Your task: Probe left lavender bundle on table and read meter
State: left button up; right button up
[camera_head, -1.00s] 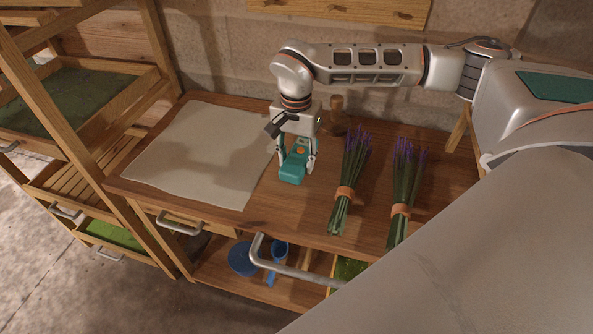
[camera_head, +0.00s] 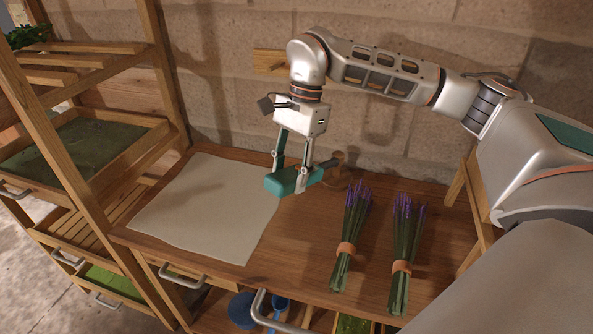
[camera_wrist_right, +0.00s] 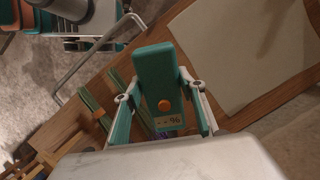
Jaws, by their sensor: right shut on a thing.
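My right gripper (camera_head: 288,178) is shut on a teal handheld meter (camera_head: 284,183), held above the table left of the bundles. In the right wrist view the meter (camera_wrist_right: 158,80) shows an orange button and a small display that seems to read "--%". The left lavender bundle (camera_head: 352,230) lies on the wooden table, purple heads toward the wall, stems tied with a tan band. The meter is apart from it. The right lavender bundle (camera_head: 405,245) lies beside it. My left gripper is not in view.
A pale cloth (camera_head: 200,210) covers the table's left part. A wooden rack (camera_head: 85,145) stands at left. Bare tabletop (camera_head: 300,235) lies between cloth and left bundle.

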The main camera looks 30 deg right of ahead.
jog(key=shift+r+m+y+p, duration=0.3)
jog(key=shift+r+m+y, duration=0.15)
jog(key=shift+m+y, duration=0.2)
jog(key=shift+w+r+m+t+y, duration=0.1)
jog(key=shift+r+m+t+y, duration=0.2)
jog(key=shift+m, duration=0.25)
jog(key=shift+w+d+r+m+t+y+p, duration=0.2)
jog(key=shift+r+m+t+y+p, duration=0.2)
jog(key=shift+m+p, duration=0.3)
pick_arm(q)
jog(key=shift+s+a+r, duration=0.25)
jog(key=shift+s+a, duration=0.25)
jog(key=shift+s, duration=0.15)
pick_arm(e)
jog(key=shift+w+r+m+t+y, duration=0.1)
jog(key=shift+w+m+t+y, duration=0.05)
jog(key=shift+m+t+y, duration=0.3)
